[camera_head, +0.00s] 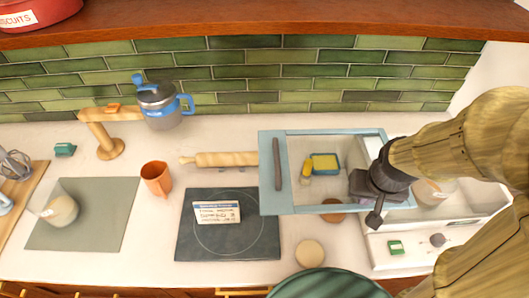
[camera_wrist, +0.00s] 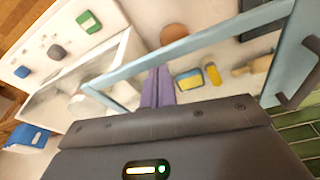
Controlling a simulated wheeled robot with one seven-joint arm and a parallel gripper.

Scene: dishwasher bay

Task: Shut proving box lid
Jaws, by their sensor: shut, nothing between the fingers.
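The proving box (camera_head: 390,250) is a white box at the right of the counter, with its open inside partly hidden by my arm. Its lid (camera_head: 270,202) is a clear pane in a pale blue frame, extending left of the box, with a dark bar handle (camera_head: 277,163) near its left edge. The lid stands open. In the wrist view the lid frame (camera_wrist: 190,50) crosses the picture, with the handle (camera_wrist: 298,88) at the right. My gripper (camera_head: 362,186) overlaps the lid's right part in the head view. Its purple fingers (camera_wrist: 158,87) are shut and empty; contact with the lid is unclear.
A sponge (camera_head: 325,162) and a yellow item (camera_head: 307,167) show through the pane. A rolling pin (camera_head: 226,159), dark hob plate (camera_head: 190,250) and orange mug (camera_head: 156,178) are to the left. A round beige item (camera_head: 309,253) lies in front. A tiled wall (camera_head: 230,62) stands behind.

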